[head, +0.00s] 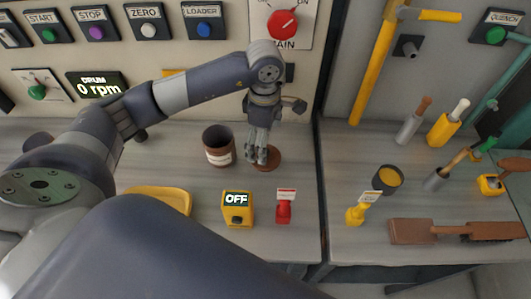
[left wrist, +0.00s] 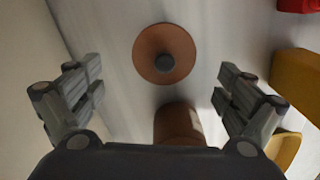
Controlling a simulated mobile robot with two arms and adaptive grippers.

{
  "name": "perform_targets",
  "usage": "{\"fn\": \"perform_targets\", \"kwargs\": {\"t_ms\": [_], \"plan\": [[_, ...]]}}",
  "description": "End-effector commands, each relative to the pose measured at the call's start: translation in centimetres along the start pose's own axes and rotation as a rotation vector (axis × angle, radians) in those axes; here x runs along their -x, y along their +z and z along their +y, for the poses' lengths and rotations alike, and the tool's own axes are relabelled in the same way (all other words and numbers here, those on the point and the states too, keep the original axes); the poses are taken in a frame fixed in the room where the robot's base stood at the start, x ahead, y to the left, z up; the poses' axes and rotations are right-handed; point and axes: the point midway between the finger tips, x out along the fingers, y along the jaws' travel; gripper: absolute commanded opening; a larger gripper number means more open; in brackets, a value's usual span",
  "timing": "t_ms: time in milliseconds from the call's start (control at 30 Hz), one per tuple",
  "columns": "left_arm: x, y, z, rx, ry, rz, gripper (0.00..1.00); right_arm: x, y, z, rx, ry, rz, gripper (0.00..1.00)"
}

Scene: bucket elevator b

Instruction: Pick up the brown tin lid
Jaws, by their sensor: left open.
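The brown tin lid (head: 274,160) lies on the grey worktop, a round disc partly hidden behind my left gripper in the head view. In the left wrist view the lid (left wrist: 180,42) shows whole, with a dark grey knob (left wrist: 165,62) at its centre. My left gripper (head: 261,158) points down over the lid, open and empty. In the left wrist view the lid appears beyond and between the spread fingers (left wrist: 158,78). The open brown tin (head: 217,151) with a pale label stands upright just left of the lid. My right gripper is not in view.
A yellow OFF box (head: 237,209) and a red tagged item (head: 284,207) stand in front of the lid. A yellow tray (head: 160,197) lies to the left. A control panel rises behind. A seam separates the right worktop, which holds tools and a dark cup (head: 388,178).

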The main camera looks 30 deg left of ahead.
Motion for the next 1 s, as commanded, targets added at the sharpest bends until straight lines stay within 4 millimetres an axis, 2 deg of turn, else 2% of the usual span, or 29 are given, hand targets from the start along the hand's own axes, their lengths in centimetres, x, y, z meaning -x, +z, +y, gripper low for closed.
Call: {"fn": "perform_targets", "kwargs": {"t_ms": [200, 300, 600, 633, 700, 800, 1000], "plan": [[-2.5, -0.5, -0.8, 0.000, -0.005, 0.002, 0.96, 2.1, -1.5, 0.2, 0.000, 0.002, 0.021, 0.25], [-4.0, -0.4, -0.6, 0.001, -0.003, 0.000, 0.96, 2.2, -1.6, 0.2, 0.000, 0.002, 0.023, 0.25], [-4.8, -0.4, -0.5, 0.000, 0.000, 0.000, 0.96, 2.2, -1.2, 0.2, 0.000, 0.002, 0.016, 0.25], [-4.8, -0.4, -0.5, 0.000, 0.000, 0.000, 0.94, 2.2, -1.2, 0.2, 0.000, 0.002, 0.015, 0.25], [-4.8, -0.4, -0.5, 0.000, 0.000, 0.000, 0.78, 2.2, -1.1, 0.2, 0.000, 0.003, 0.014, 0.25], [-4.8, -0.4, -0.5, 0.000, 0.000, 0.000, 0.61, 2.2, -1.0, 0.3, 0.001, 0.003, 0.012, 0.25], [-4.9, -0.5, -0.6, 0.000, -0.001, 0.001, 0.49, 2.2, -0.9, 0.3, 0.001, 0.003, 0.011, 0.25]]}}
